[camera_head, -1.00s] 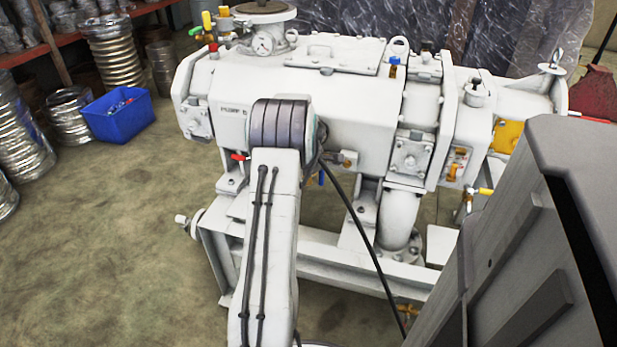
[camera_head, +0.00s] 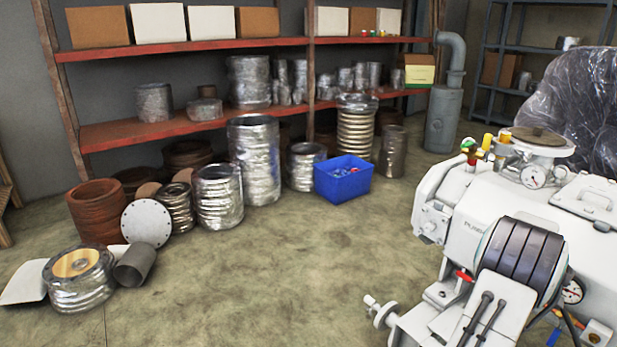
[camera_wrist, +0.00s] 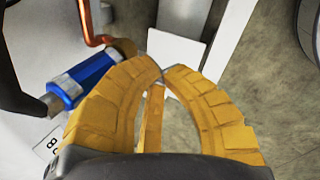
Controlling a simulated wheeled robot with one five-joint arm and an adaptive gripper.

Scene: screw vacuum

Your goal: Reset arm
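The white screw vacuum machine (camera_head: 500,215) stands at the right of the head view, cut off by the frame edge. My arm (camera_head: 498,300) shows in front of it at the lower right; my gripper is outside that view. In the wrist view my gripper (camera_wrist: 162,73) has its two curved yellow fingers brought together at the tips. A narrow yellow strip shows in the gap between the fingers; I cannot tell what it is. A blue cylindrical fitting with metal ends (camera_wrist: 82,80) lies just left of the left finger. I cannot tell whether they touch.
A blue bin (camera_head: 342,182) with small parts stands on the floor before red shelves (camera_head: 200,125). Foil-wrapped coils (camera_head: 253,165) and rusty rings (camera_head: 97,210) stand along the left and back. The middle floor (camera_head: 270,265) is clear. A copper-coloured pipe (camera_wrist: 88,25) is near the blue fitting.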

